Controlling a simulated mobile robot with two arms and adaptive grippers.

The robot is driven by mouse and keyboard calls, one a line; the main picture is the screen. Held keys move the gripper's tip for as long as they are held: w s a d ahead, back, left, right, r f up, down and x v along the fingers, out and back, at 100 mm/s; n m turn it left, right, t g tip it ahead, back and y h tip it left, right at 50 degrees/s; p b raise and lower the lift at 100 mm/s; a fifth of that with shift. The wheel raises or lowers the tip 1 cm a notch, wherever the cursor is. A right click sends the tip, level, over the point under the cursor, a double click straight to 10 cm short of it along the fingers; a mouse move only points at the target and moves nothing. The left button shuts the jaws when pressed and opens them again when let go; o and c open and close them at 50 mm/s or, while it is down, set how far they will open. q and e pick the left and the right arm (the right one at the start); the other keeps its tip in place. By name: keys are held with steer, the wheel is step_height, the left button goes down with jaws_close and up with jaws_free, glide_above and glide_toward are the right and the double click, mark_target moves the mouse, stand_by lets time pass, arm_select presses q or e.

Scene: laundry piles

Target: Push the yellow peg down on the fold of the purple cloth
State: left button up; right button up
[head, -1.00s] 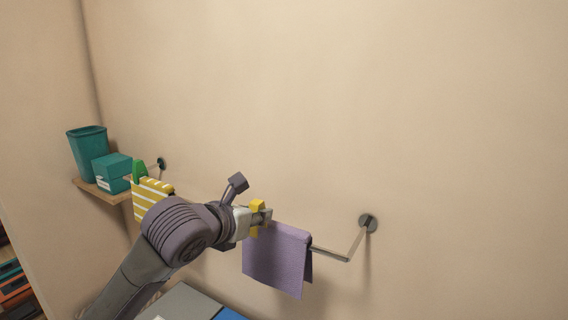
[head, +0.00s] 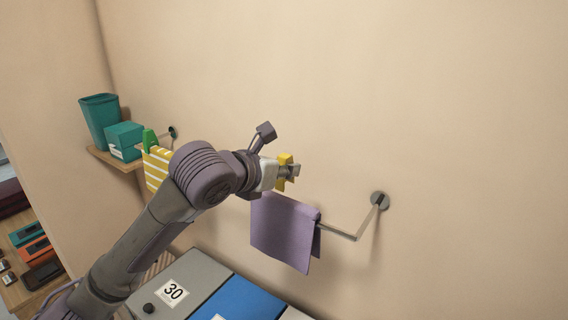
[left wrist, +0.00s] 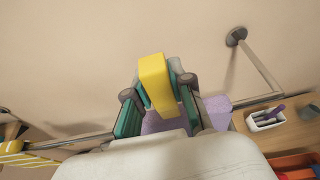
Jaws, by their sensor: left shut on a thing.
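My left gripper (head: 290,172) is shut on the yellow peg (head: 285,158). In the left wrist view the peg (left wrist: 155,78) stands out between the two fingers. The purple cloth (head: 283,232) hangs folded over the wall rail (head: 337,231). In the head view the gripper and peg appear above the cloth's top fold, with a gap between. In the left wrist view parts of the cloth (left wrist: 216,108) show behind the fingers; the rest is hidden. My right gripper is not in view.
A yellow striped cloth (head: 156,170) with a green peg (head: 149,140) hangs further left on the rail. A shelf (head: 110,158) holds a teal bin (head: 99,121) and box (head: 125,140). Grey and blue lids (head: 240,302) lie below. The wall above the rail is clear.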

mark_target(284, 198)
arm_select(q)
step_height(284, 198, down, 2)
steer(key=shift+s+a+b, duration=0.1)
steer(key=shift+b, duration=0.3)
steer(key=shift+f+b, duration=0.3)
steer(key=shift+f, duration=0.5)
steer(key=shift+f, duration=0.7)
steer(key=o, duration=0.9)
steer(key=shift+o, duration=0.2)
